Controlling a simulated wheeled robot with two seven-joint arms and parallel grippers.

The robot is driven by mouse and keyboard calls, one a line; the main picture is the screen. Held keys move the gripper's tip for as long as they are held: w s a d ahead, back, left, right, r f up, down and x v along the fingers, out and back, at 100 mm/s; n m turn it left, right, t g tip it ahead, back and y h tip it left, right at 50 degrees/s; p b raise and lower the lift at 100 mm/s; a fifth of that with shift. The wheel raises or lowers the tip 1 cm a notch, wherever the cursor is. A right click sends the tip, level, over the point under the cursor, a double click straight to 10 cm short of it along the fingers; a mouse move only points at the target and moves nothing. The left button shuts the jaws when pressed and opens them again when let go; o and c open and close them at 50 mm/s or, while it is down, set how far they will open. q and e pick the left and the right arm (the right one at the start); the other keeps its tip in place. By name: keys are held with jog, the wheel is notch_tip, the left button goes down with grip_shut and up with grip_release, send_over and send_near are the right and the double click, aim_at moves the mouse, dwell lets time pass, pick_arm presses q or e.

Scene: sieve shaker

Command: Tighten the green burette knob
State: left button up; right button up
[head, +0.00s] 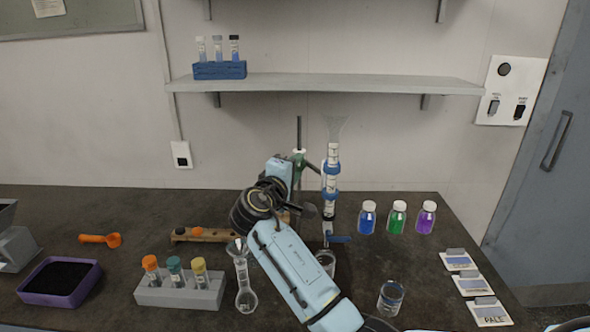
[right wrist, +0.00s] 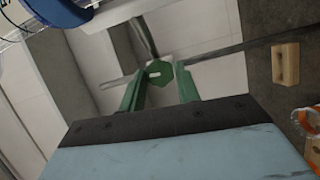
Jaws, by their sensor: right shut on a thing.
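The green burette knob (right wrist: 154,73) shows between the fingertips of my right gripper (right wrist: 159,80) in the right wrist view. The fingers, which also look green, are shut on it. In the head view my right gripper (head: 297,168) reaches the stand rod (head: 299,130) from the left, at clamp height, and mostly hides the knob. My left gripper is not in view.
A beaker (head: 326,262) under the burette is partly hidden by my right arm. A flask (head: 242,280) and a tube rack (head: 180,292) stand left of the arm. Another beaker (head: 391,297) and several capped bottles (head: 397,218) stand right. A shelf (head: 320,84) runs above.

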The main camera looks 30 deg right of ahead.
jog(key=m+y, duration=0.2)
jog(key=m, duration=0.2)
jog(key=shift+r+p, duration=0.15)
jog(key=shift+p, duration=0.2)
jog(key=o, duration=1)
jog(key=shift+g, duration=0.3)
jog(key=shift+c, duration=0.2)
jog(key=shift+s, duration=0.1)
jog(key=b+v, duration=0.1)
jog(key=v, duration=1.2)
jog(key=shift+a, duration=0.2)
jog(key=shift+c, duration=0.2)
